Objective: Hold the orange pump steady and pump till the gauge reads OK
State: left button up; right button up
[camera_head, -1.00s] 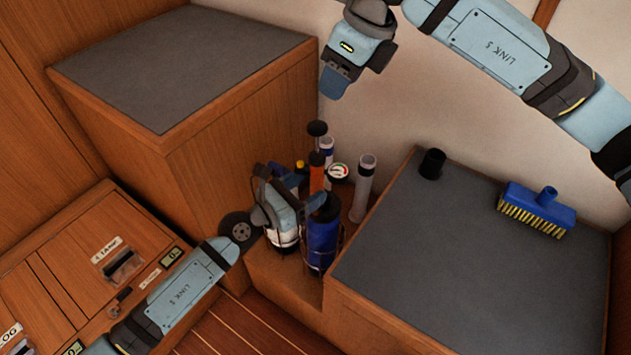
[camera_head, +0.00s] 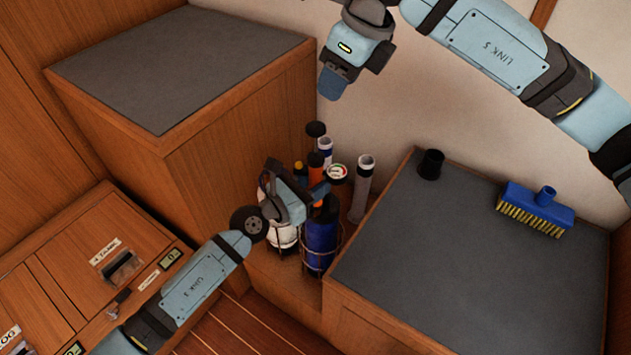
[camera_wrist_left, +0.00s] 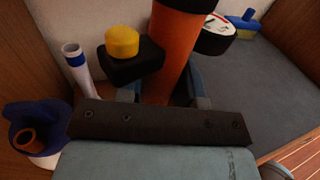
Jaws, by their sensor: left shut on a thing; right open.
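The orange pump (camera_head: 316,160) stands upright in the corner recess, with a black knob (camera_head: 316,129) on top. Its orange barrel (camera_wrist_left: 172,60) fills the middle of the left wrist view. A round white gauge (camera_head: 337,172) with coloured marks sits beside the barrel; it also shows in the left wrist view (camera_wrist_left: 216,32), but I cannot read its needle. My left gripper (camera_head: 319,191) is shut on the pump barrel low down, and its wrist hides the pump's lower part. My right gripper (camera_head: 334,84) is open and empty, above the pump and apart from it.
A blue bottle (camera_head: 321,240) in a wire holder and a white tube (camera_head: 363,185) crowd the pump. A yellow cap (camera_wrist_left: 122,42) on a black block is close to the barrel. Grey-topped lockers flank the recess; the right one carries a blue brush (camera_head: 540,205) and black cup (camera_head: 431,164).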

jog(key=shift+a, duration=0.2)
jog(key=c, duration=0.7)
jog(key=shift+a+r, duration=0.1)
jog(key=shift+a, duration=0.3)
grip_shut()
jog(key=shift+w+a+f+m+g+h, duration=0.15)
jog(key=shift+w+a+f+g+h, duration=0.35)
jog(key=shift+f, duration=0.55)
jog(key=shift+w+a+f+m+g+h, duration=0.1)
jog(key=shift+a+f+m+h, duration=0.15)
jog(key=shift+f+h, duration=0.6)
jog(key=shift+w+a+f+m+g+h, duration=0.1)
jog(key=shift+w+a+f+g+h, duration=0.3)
jog(key=shift+f, duration=0.8)
jog(key=shift+s, duration=0.15)
